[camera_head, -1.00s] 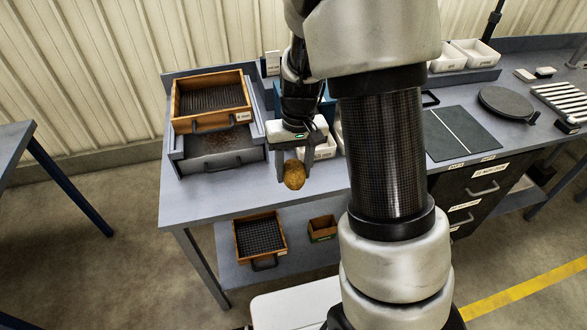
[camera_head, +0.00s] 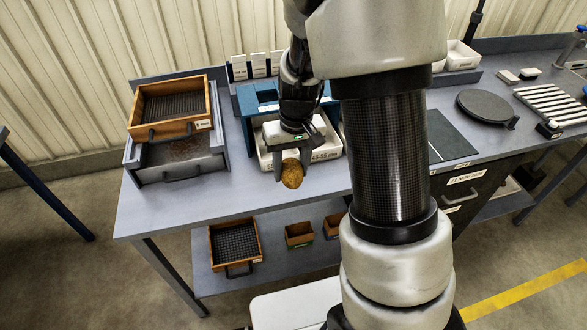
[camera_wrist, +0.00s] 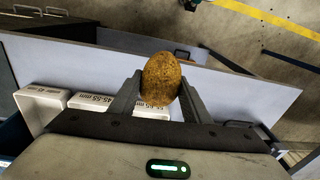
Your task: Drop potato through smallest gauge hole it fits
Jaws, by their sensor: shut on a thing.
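My gripper (camera_head: 291,170) is shut on a brown potato (camera_head: 293,175) and holds it above the table near its front edge. In the wrist view the potato (camera_wrist: 161,78) sits between both fingers. Behind my gripper stands a blue gauge stand (camera_head: 248,100); a dark opening shows in its top left, and my arm hides much of the rest. White bins stand below it; one label in the head view (camera_head: 326,155) reads 45-55 mm. In the wrist view the white bins (camera_wrist: 40,107) carry labels for under 45, 45-55 and 55-65 mm.
A wooden sieve tray (camera_head: 205,124) rests on a grey box (camera_head: 218,163) at left. Another sieve tray (camera_head: 259,243) and small boxes (camera_head: 299,234) lie on the lower shelf. A dark round plate (camera_head: 487,105) and a roller rack (camera_head: 560,105) stand at right. The front left tabletop (camera_head: 185,203) is clear.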

